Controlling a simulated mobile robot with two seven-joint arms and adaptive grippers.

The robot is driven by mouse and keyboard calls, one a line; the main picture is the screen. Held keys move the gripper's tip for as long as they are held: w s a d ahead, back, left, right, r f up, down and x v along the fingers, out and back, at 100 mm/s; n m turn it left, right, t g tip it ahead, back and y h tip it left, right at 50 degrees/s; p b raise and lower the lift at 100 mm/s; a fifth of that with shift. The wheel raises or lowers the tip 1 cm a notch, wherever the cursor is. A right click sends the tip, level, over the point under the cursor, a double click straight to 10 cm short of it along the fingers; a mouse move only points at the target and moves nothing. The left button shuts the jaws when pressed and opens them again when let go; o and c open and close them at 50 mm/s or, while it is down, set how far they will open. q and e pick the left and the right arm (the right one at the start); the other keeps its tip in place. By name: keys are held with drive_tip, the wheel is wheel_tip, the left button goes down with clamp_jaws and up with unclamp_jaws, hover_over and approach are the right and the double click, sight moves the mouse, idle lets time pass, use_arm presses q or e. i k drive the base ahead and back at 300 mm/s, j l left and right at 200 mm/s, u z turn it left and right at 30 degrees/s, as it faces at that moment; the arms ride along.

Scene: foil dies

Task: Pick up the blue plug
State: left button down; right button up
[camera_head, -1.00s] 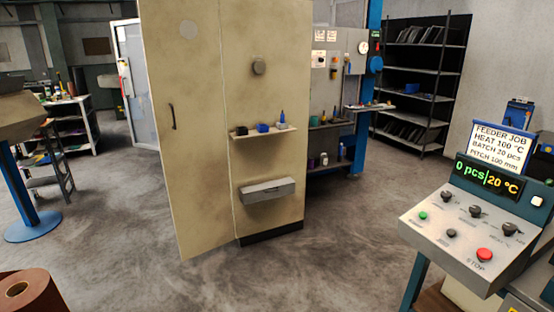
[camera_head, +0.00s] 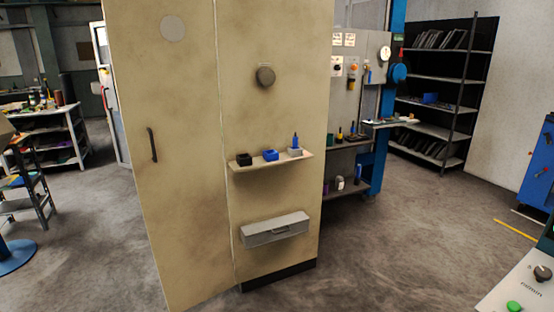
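A small shelf (camera_head: 230,167) juts from the front of a beige cabinet (camera_head: 280,115). On it stand a black block (camera_head: 243,159), a blue block (camera_head: 270,155) and a grey block (camera_head: 294,152). A slim blue upright piece (camera_head: 295,141) with a pointed top stands at the grey block, seemingly in it. I cannot tell whether this piece or the blue block is the blue plug. Neither of my grippers is in view.
Below the shelf is a grey box (camera_head: 275,230) with a handle. The cabinet's door (camera_head: 170,200) with a dark handle is at left. A control panel (camera_head: 525,285) shows at the bottom right corner. The floor right of the cabinet is clear.

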sight(295, 142)
drive_tip(key=i+j+z, duration=0.2)
drive_tip(key=i, duration=0.35)
drive_tip(key=i+l+u, duration=0.15)
drive_tip(key=i, duration=0.35)
drive_tip(key=i+l+u, duration=0.2)
drive_tip(key=i+l, duration=0.2)
drive_tip(key=i, duration=0.15)
drive_tip(key=i+l+u, duration=0.4)
drive_tip(key=i+l, duration=0.3)
drive_tip(key=l, duration=0.15)
drive_tip(key=i+l+u, duration=0.1)
drive_tip(key=l, duration=0.2)
drive_tip(key=i+l, duration=0.1)
drive_tip(key=l, duration=0.25)
drive_tip(key=i+l+u, duration=0.15)
drive_tip(key=l, duration=0.15)
